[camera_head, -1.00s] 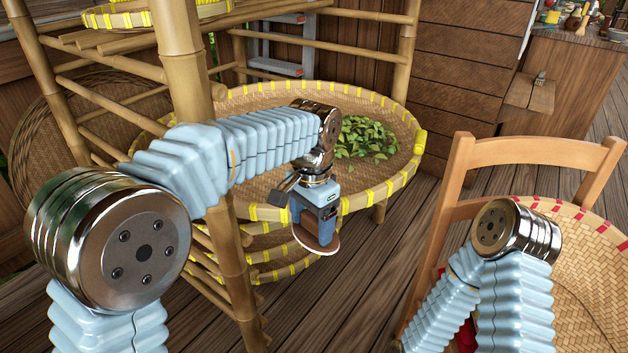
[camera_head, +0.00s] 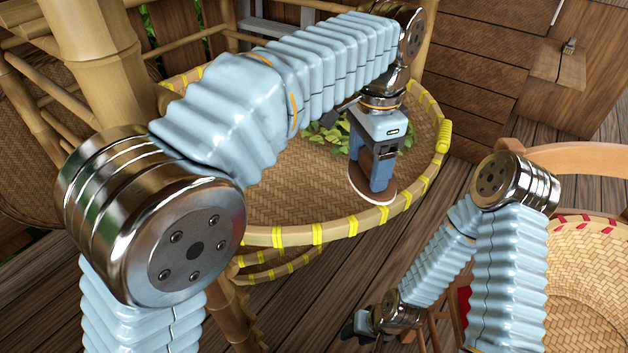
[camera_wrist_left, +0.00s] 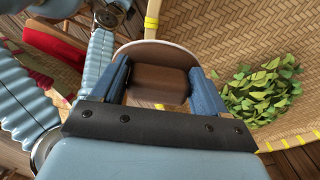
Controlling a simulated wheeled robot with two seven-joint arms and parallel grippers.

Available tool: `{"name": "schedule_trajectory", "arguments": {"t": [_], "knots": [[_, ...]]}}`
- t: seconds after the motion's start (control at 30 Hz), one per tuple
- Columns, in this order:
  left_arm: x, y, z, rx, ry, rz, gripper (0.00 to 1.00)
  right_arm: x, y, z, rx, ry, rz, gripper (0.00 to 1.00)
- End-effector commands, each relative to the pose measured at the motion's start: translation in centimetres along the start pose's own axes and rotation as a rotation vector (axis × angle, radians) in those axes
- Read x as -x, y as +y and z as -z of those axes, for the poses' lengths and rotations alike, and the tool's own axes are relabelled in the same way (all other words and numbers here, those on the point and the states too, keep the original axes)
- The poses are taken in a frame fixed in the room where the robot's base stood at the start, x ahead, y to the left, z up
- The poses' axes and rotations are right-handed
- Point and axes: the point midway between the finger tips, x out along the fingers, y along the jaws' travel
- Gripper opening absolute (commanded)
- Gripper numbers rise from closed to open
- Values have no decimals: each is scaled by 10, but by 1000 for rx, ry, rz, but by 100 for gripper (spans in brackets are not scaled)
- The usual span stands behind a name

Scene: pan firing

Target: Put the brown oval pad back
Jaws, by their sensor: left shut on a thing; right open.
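My left gripper (camera_head: 372,178) is shut on the brown oval pad (camera_head: 385,193), which has a pale rim. In the head view the pad is below the fingertips, in front of the inner right part of a large woven tray (camera_head: 280,200); I cannot tell whether it touches the tray. In the left wrist view the pad (camera_wrist_left: 158,82) sits between the two blue fingers, its brown block gripped and its oval plate beyond. My right gripper (camera_head: 362,325) is low at the bottom of the head view, open and apart from the pad.
Green leaves (camera_wrist_left: 260,92) lie in the tray, partly hidden behind my left arm in the head view. A bamboo rack (camera_head: 100,60) stands at left. A wooden chair (camera_head: 575,158) and another woven tray (camera_head: 590,285) are at right. Plank floor (camera_head: 400,250) lies between.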

Motion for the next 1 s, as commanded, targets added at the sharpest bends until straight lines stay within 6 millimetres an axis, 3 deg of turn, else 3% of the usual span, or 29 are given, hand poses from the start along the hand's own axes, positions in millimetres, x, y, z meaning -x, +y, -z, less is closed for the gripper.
{"name": "schedule_trajectory", "arguments": {"t": [0.23,0.6,0.7,1.0], "knots": [[-4,-8,-3,5,-1,0,7,0,0,0,0,0,0,43],[-50,-93,-34,6,-4,-2,7,5,-2,0,1,0,1,43],[-67,-106,-39,5,-3,-1,7,4,-2,0,1,0,1,43],[-94,-128,-46,5,-2,-1,7,5,-2,0,1,0,1,43]]}}
